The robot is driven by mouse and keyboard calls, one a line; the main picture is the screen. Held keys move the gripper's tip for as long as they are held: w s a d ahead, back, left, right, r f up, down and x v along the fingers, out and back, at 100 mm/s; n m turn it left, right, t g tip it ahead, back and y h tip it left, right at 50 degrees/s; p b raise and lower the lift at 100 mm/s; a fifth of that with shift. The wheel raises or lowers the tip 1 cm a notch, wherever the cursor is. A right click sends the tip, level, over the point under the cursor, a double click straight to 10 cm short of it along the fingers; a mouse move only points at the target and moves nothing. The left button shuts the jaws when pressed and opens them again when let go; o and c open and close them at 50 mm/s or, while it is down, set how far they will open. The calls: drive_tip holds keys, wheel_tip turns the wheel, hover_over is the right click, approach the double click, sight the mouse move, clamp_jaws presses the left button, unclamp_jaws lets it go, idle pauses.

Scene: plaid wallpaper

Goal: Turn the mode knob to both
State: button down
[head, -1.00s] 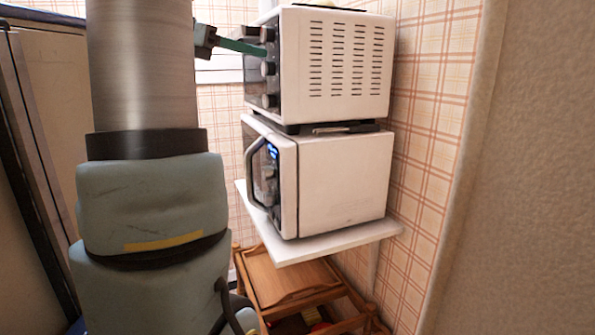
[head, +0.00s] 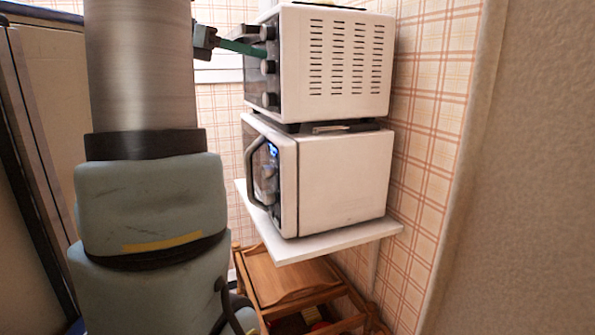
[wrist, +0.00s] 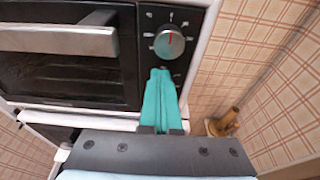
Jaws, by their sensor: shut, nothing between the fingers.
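The white toaster oven (head: 335,65) stands on top of a microwave, with a column of round knobs on its dark front. In the wrist view, one silver knob (wrist: 169,43) with a red pointer line, pointing roughly up, shows on the black panel right of the oven door. I cannot read its markings or tell whether it is the mode knob. My gripper (wrist: 160,72) has its teal fingers together and empty, just below this knob and hiding part of the panel. In the head view, my gripper (head: 263,52) reaches the front near the upper and middle knobs; contact is unclear.
The oven's door handle (wrist: 60,40) juts out left of the fingers. The white microwave (head: 342,180) sits below on a white shelf (head: 330,243). A wooden cart (head: 290,285) stands underneath. Plaid wall (head: 430,150) closes off the right side.

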drive_tip(key=shift+s+d+p, duration=0.1)
drive_tip(key=shift+s+p, duration=0.3)
drive_tip(key=shift+p, duration=0.15)
drive_tip(key=shift+r+p, duration=0.4)
drive_tip(key=shift+p, duration=0.05)
drive_tip(key=shift+f+v, duration=0.25)
drive_tip(key=shift+v, duration=0.7)
drive_tip(key=shift+f+v, duration=0.2)
drive_tip(key=shift+v, duration=0.8)
drive_tip(key=shift+f+v, duration=0.25)
drive_tip(key=shift+v, duration=0.7)
